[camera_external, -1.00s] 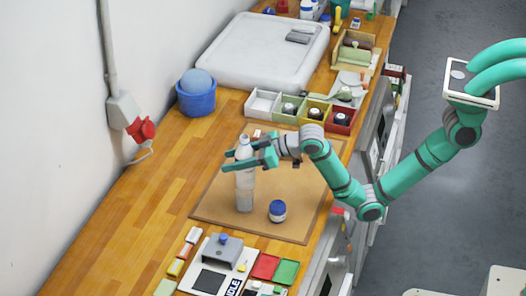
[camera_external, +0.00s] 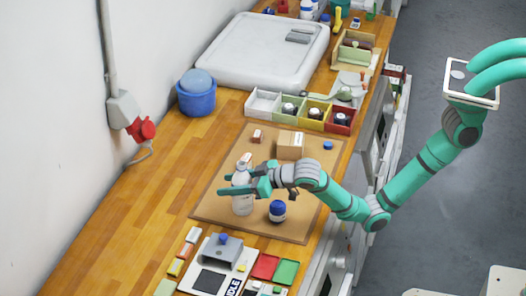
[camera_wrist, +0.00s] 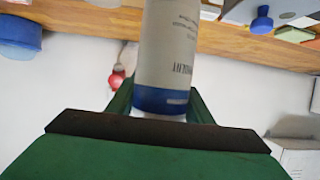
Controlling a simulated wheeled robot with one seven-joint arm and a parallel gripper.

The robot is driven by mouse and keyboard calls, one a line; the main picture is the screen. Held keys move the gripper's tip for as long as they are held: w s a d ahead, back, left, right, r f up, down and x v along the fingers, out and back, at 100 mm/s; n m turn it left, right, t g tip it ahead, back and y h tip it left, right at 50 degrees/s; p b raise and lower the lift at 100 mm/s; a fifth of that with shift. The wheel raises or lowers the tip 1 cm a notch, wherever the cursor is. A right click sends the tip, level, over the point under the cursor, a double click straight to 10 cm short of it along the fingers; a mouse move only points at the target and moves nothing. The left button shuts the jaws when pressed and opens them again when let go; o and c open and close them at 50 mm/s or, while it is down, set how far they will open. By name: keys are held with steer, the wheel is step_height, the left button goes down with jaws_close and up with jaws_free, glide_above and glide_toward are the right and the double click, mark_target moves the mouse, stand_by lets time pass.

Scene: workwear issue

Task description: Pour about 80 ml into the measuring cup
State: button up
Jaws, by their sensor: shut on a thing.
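My gripper (camera_external: 245,186) is around a pale bottle (camera_external: 241,203) over the front left part of the brown mat (camera_external: 214,207). The bottle looks upright in the external view; I cannot tell whether its base touches the mat. In the wrist view the bottle (camera_wrist: 167,45) stands between the fingers, whitish with dark print and a blue band. I cannot make out a measuring cup for certain.
A cardboard box (camera_external: 290,145), a small blue cap (camera_external: 328,146) and a small red-and-white item (camera_external: 257,136) lie at the mat's back. Behind are coloured bins (camera_external: 313,114) and a blue tub (camera_external: 196,99). A board with a grey stand (camera_external: 222,250) is in front. The wooden counter to the left is clear.

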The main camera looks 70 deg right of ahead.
step_height(320, 180, down, 7)
steer(key=shift+d+r+m+y, duration=0.15)
steer(key=shift+m+y, duration=0.15)
stand_by(0.5)
steer(key=m+y, duration=0.1)
steer(key=f+m+g+y, duration=0.1)
steer(key=m, duration=0.1)
steer(key=m+g+y, duration=0.1)
steer(key=m+y, duration=0.1)
steer(key=shift+w+d+f, duration=0.1)
steer(key=shift+d+f, duration=0.2)
steer(key=shift+f, duration=0.05)
steer(key=shift+s+a+r+m+y+p, duration=0.1)
steer(key=shift+a+r+m+y, duration=0.2)
steer(key=shift+m+y, duration=0.35)
steer(key=shift+s+a+r+m+y+p, duration=0.1)
steer(key=shift+a+r+m+y+p, duration=0.2)
steer(key=shift+m+y, duration=0.35)
steer(key=shift+s+a+r+m+y+b, duration=0.15)
steer(key=shift+r+m+y, duration=0.3)
steer(key=shift+m, duration=0.25)
